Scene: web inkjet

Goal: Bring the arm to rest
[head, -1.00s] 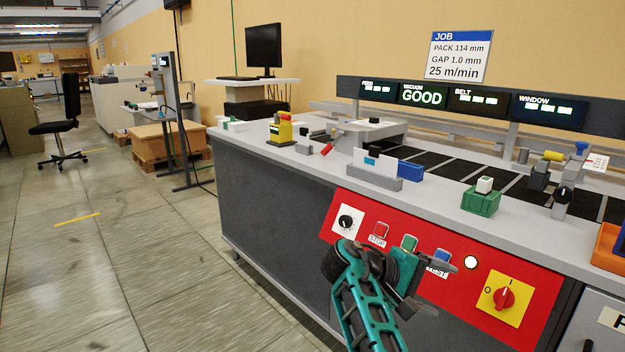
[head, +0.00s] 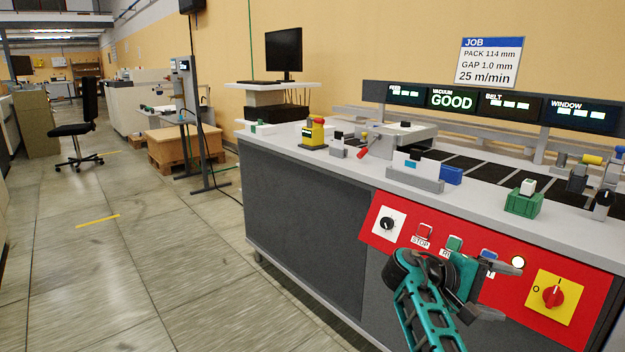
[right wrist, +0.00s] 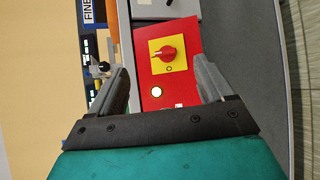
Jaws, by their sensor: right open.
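My right arm, teal and black, comes up from the bottom of the head view. Its gripper (head: 508,289) is in front of the red control panel (head: 400,234) of the machine. The gripper is open and empty; in the right wrist view its two fingers (right wrist: 168,85) stand apart with the panel beyond them. The red rotary switch on a yellow plate (head: 554,297) is right of the gripper in the head view, and shows between the fingers in the right wrist view (right wrist: 167,54). My left gripper is not in view.
The machine's grey top (head: 345,170) carries a yellow-and-black device (head: 314,134), a card holder (head: 414,178) and a green block (head: 523,200). A lit round lamp (head: 518,262) and several buttons sit on the panel. The floor (head: 140,260) at left is open; a black chair (head: 78,128) stands farther back.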

